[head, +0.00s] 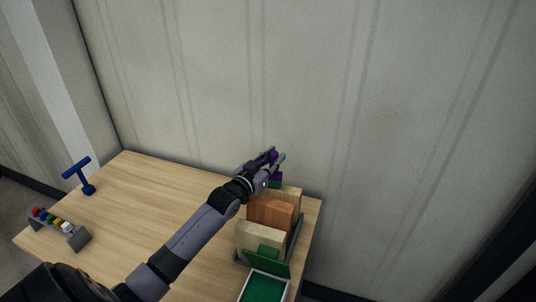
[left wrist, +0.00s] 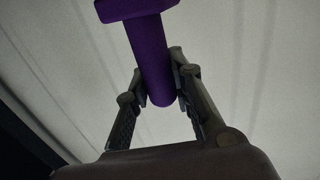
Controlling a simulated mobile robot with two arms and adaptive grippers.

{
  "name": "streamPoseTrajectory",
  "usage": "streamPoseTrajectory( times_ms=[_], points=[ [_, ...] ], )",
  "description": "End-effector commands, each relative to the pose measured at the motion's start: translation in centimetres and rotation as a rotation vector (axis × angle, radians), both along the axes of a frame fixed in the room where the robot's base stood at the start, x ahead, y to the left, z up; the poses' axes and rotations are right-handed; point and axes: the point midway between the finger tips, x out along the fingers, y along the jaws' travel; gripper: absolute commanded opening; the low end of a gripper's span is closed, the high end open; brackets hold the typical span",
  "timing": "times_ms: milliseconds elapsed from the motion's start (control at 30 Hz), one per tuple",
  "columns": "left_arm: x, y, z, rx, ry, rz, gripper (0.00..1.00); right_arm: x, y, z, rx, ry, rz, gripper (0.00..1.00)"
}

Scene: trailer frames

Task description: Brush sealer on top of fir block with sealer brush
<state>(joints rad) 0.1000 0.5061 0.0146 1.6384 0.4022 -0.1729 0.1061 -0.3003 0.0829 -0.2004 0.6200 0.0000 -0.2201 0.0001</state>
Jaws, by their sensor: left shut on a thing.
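My left gripper (head: 274,160) is shut on a purple T-shaped tool, which looks like the sealer brush (head: 277,176). In the left wrist view the fingers (left wrist: 160,85) pinch the round handle of the brush (left wrist: 150,55), and its wide head is at the top edge. In the head view the purple head is low, just over the farthest pale block (head: 290,193); I cannot tell whether it touches. An orange-brown block (head: 271,213) and a nearer pale block (head: 258,238) stand in the same row. I cannot tell which is fir. My right gripper is out of view.
A grey holder (head: 295,239) bears the blocks at the table's right end. A green-filled box (head: 263,288) with a raised green lid (head: 267,262) is in front. A blue T-shaped tool (head: 77,175) and a rack of coloured pieces (head: 74,236) are left. The middle-left tabletop (head: 135,207) is clear.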

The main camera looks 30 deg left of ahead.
Motion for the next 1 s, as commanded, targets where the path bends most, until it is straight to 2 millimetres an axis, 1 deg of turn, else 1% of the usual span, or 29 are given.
streamPoseTrajectory(
  times_ms=[33, 333, 600, 833, 1000],
  points=[
    [0.1, -0.3, 0.2, -0.002, -0.001, 0.000, 0.00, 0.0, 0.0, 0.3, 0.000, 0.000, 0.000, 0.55],
    [0.3, -1.2, 0.3, 0.001, -0.004, 0.000, 0.00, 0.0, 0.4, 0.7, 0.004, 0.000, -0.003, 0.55],
    [0.9, -3.4, 0.4, -0.001, -0.006, 0.000, 0.00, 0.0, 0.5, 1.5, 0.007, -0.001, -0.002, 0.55],
    [1.1, -4.1, 0.3, 0.000, -0.006, 0.000, 0.00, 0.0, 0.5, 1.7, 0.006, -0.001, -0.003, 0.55],
    [1.4, -5.4, 0.3, -0.001, -0.006, 0.000, 0.00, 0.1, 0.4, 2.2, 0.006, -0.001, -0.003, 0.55]
  ],
)
